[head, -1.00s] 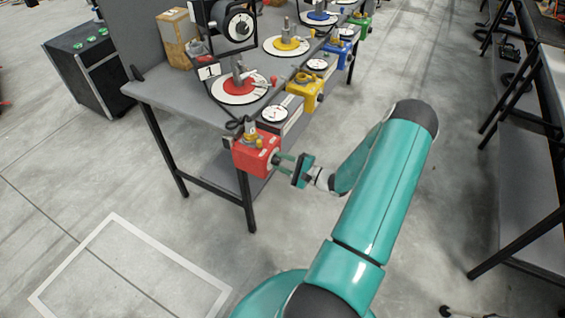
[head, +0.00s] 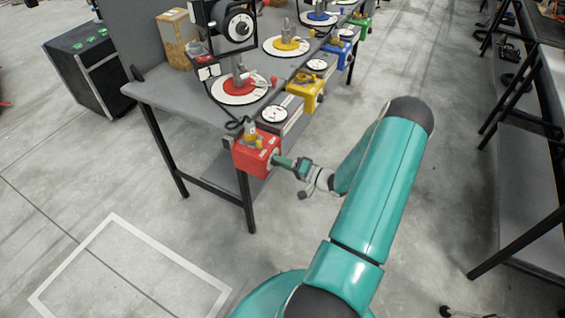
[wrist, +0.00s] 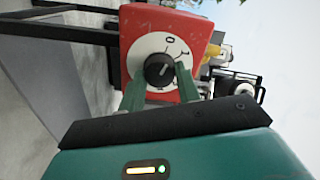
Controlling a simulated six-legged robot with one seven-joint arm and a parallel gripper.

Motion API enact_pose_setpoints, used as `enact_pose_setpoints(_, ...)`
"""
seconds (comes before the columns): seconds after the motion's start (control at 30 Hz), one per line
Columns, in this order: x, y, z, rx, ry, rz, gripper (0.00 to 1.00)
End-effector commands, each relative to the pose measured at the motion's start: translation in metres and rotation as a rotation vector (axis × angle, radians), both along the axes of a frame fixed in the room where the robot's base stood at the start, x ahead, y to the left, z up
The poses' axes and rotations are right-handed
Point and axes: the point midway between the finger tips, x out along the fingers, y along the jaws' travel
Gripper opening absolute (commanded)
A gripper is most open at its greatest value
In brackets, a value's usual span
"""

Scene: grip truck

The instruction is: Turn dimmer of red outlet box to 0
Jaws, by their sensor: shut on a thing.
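The red outlet box (head: 257,153) is fixed at the front corner of the workbench in the head view. In the wrist view the red outlet box (wrist: 197,22) shows its face with a white round dial (wrist: 150,45) and a black dimmer knob (wrist: 159,70). A "0" mark is above the knob, with another mark to its right. The knob's exact setting is too small to tell. My gripper (head: 277,161) reaches the box's dial side. In the wrist view the green fingers of my gripper (wrist: 160,84) are on either side of the knob, shut on it.
The workbench (head: 190,98) carries red, yellow and blue round stations, with a yellow box (head: 305,91) and a blue box (head: 337,53) along its edge. A dark cabinet (head: 85,68) stands at left. A rack stands at right. The floor between is clear.

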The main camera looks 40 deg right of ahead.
Motion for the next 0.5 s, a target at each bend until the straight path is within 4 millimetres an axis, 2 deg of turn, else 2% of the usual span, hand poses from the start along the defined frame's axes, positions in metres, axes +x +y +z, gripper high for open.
enact_pose_setpoints(0.2,-0.0013,-0.0006,-0.0005,-0.096,-0.032,-0.002,0.1)
enact_pose_setpoints(0.5,-0.0013,-0.0006,-0.0005,-0.142,-0.048,-0.002,0.1)
